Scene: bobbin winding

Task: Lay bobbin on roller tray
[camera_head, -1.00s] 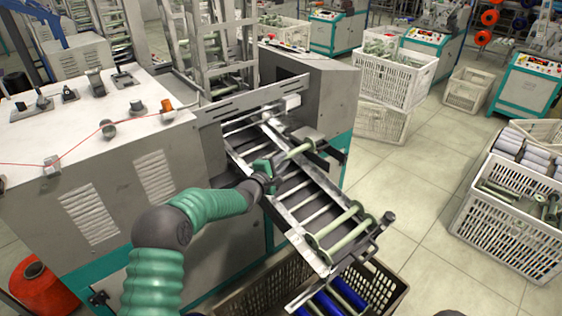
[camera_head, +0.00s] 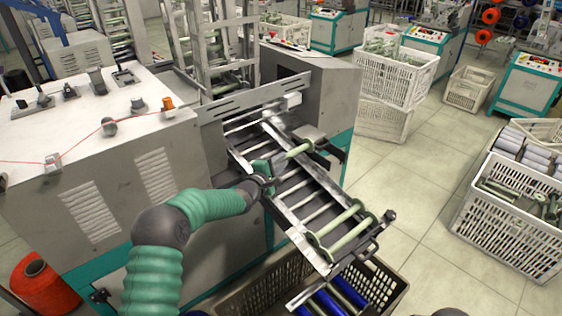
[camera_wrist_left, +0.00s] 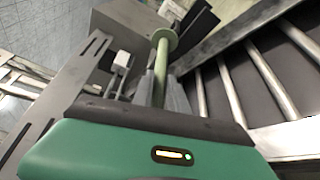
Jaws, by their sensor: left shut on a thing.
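My left gripper (camera_head: 274,166) is shut on a pale green bobbin (camera_head: 298,150) over the upper part of the roller tray. In the left wrist view the bobbin (camera_wrist_left: 161,68) stands out between the two grey fingers (camera_wrist_left: 160,92), with its round flange at the far end. The roller tray (camera_head: 277,206) is a sloping metal frame with crosswise rollers. Whether the held bobbin touches the tray is not clear. More pale green bobbins (camera_head: 345,232) lie across the tray's lower end. My right gripper is not in view.
The grey winding machine (camera_head: 215,150) stands behind and left of the tray. White crates (camera_head: 505,235) stand at right. The floor between is clear.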

